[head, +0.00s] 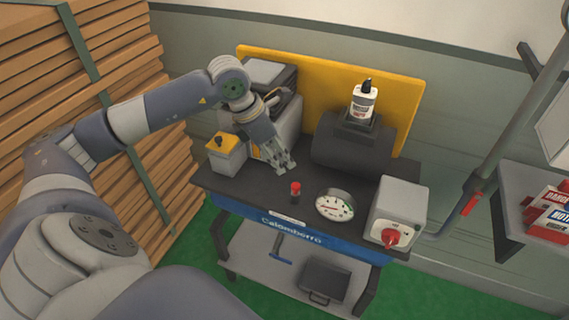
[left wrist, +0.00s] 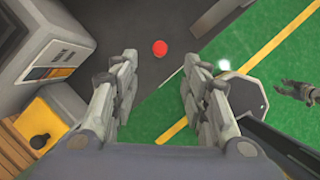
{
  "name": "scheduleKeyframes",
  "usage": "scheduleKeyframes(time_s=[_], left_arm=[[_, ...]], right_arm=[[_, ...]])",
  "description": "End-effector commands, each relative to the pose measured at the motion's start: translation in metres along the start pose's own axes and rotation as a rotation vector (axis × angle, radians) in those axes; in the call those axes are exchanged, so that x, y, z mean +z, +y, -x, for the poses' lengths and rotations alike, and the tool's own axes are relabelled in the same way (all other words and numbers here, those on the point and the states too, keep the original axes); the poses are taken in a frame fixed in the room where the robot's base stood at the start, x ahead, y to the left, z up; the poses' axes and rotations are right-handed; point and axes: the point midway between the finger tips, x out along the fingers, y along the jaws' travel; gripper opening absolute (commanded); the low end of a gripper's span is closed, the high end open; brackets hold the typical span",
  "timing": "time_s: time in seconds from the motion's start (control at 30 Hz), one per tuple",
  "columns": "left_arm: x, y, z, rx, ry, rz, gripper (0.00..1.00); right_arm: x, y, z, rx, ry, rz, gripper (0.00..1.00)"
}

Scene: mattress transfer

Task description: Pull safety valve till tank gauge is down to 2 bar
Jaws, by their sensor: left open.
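The safety valve (head: 295,188) is a small upright stem with a red cap on the dark bench top. Its red cap (left wrist: 160,48) shows in the left wrist view, in the gap between my fingers and apart from both. The tank gauge (head: 334,206) is a round white dial right of the valve; its reading is too small to tell. My left gripper (head: 285,168) is open and empty, just behind and above the valve in the head view; it also shows in the left wrist view (left wrist: 160,65).
A grey switch box (head: 400,208) with a red knob stands right of the gauge. A yellow-topped box (head: 226,152) stands left of my gripper. Stacked timber (head: 100,50) fills the left.

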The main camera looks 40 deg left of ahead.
Motion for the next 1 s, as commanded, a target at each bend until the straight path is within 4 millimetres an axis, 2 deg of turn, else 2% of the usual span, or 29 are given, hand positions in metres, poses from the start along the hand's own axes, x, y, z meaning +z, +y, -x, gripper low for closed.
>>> scheduleKeyframes(time_s=[0.2, 0.63, 0.73, 0.77, 0.87, 1.0], left_arm=[[0.0, 0.0, 0.008, -0.001, 0.0, 0.0, 0.42], [0.0, 0.0, 0.007, -0.001, 0.0, 0.0, 0.42], [0.004, -0.007, 0.004, -0.021, -0.017, -0.001, 0.42], [0.007, -0.013, 0.001, -0.038, -0.032, -0.001, 0.42], [0.027, -0.047, -0.01, -0.144, -0.123, 0.005, 0.42], [0.072, -0.12, -0.014, -0.389, -0.342, 0.07, 0.42]], right_arm=[[0.0, 0.0, 0.0, 0.0, 0.0, 0.0, 0.4], [0.0, 0.0, 0.0, 0.0, 0.0, 0.0, 0.4], [0.0, 0.0, 0.0, 0.0, 0.0, 0.0, 0.4], [0.0, 0.0, 0.0, 0.0, 0.0, 0.0, 0.4], [0.0, 0.0, 0.0, 0.0, 0.0, 0.0, 0.4], [0.0, -0.001, 0.0, -0.001, 0.0, -0.001, 0.4]])
